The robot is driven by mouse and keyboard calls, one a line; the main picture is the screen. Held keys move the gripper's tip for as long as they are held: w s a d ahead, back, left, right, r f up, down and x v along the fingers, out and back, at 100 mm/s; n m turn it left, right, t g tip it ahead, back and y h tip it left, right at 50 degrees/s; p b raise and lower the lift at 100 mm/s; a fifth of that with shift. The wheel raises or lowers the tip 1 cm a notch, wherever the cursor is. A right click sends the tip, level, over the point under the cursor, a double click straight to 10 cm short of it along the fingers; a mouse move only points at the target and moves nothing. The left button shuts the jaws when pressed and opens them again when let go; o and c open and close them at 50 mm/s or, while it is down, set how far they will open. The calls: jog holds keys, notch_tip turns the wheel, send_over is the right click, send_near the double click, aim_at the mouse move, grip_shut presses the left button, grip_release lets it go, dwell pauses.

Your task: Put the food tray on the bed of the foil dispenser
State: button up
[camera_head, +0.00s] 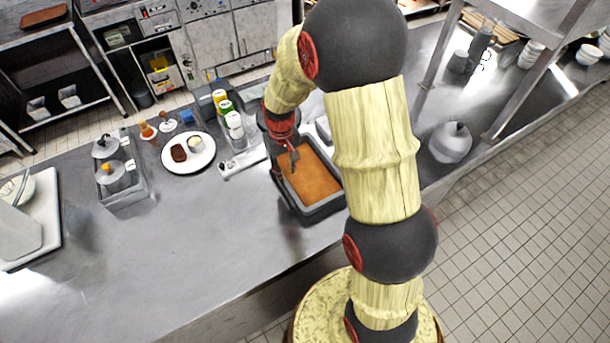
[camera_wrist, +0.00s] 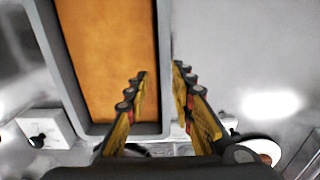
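The food tray (camera_head: 321,208) is dark grey and deep, with a flat orange-brown filling. It sits on the steel counter, left of my arm in the head view. My gripper (camera_head: 291,160) is at its left long wall. In the wrist view the open fingers (camera_wrist: 160,72) lie on either side of the tray wall (camera_wrist: 165,30), one over the filling and one outside, with a gap between them. Whether they touch the wall is unclear.
A white plate (camera_head: 204,160) with food, several bottles (camera_head: 234,122) and a grey container with lidded pots (camera_head: 122,192) stand to the left. A white tray (camera_head: 48,245) is at far left. A round grey pot (camera_head: 451,143) stands right. The front-left counter is clear.

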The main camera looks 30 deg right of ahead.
aim_at(285, 178)
notch_tip(285, 178, down, 3)
jog(key=shift+s+a+f, duration=0.1)
jog(key=shift+c, duration=1.2)
jog(key=c, duration=0.4)
